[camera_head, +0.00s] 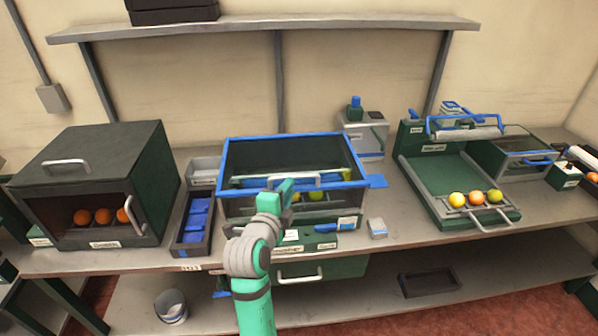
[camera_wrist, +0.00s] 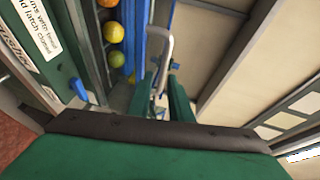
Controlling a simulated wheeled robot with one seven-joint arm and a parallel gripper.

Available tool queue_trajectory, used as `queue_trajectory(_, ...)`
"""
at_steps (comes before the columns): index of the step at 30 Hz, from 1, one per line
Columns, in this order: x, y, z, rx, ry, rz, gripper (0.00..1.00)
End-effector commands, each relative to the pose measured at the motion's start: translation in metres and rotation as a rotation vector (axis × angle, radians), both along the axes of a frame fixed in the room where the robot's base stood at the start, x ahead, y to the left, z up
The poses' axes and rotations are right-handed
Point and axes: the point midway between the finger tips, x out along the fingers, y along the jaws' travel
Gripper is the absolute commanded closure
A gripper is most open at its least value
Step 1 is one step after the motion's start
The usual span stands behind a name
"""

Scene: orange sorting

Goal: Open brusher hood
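The brusher is the middle machine on the bench, with a blue-rimmed, see-through hood (camera_head: 352,184) that looks down. Yellow and orange fruit (camera_head: 315,196) sit in a row inside. A grey U-shaped handle (camera_wrist: 165,45) on the hood shows in the wrist view. My gripper (camera_head: 285,185) is at the hood's front, by the handle, and partly hides it. In the wrist view my gripper (camera_wrist: 167,85) has its two green fingers apart, with the handle running between them. Whether either finger touches it I cannot tell.
A dark green box machine (camera_head: 95,150) with oranges stands at left, beside a tray of blue blocks (camera_head: 198,215). A green tray machine (camera_head: 440,175) with fruit and a roller is at right. A shelf (camera_head: 270,27) runs along the wall above.

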Motion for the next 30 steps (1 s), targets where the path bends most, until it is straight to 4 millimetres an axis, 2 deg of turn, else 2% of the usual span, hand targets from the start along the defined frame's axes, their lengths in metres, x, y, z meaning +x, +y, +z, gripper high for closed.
queue_trajectory(2, 0.003, 0.000, 0.005, 0.016, -0.005, -0.007, 0.81)
queue_trajectory(8, 0.019, -0.007, 0.002, 0.018, -0.005, -0.012, 0.81)
queue_trajectory(21, 0.085, -0.031, -0.011, 0.018, -0.005, -0.009, 0.81)
queue_trajectory(30, 0.102, -0.037, -0.015, 0.018, -0.006, -0.009, 0.81)
